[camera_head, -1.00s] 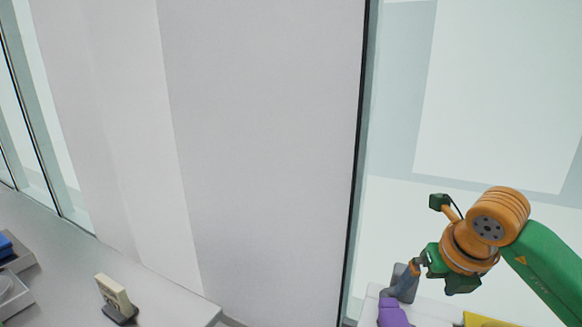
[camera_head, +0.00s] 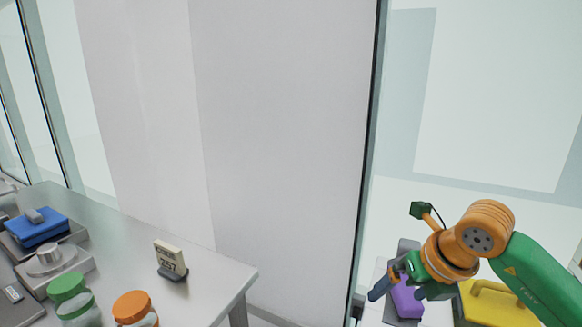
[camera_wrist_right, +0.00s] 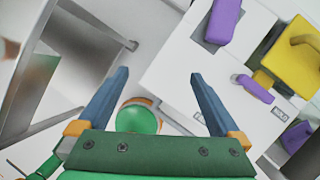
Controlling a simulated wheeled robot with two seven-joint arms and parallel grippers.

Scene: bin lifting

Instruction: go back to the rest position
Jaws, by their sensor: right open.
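My right gripper (camera_head: 385,290) shows at the lower right of the head view, on my green and orange arm. Its blue-grey fingers point down and to the left, in front of a purple object (camera_head: 407,300). In the right wrist view the right gripper (camera_wrist_right: 159,75) has its two fingers wide apart with nothing held between them. My left gripper and left arm are not in view.
A yellow handled container (camera_head: 495,303) stands beside the arm; it also shows in the wrist view (camera_wrist_right: 298,62). At left, a metal table (camera_head: 120,245) bears a blue-topped device (camera_head: 38,230), jars (camera_head: 134,308) and a number sign (camera_head: 170,262). A pale wall panel (camera_head: 285,130) stands behind.

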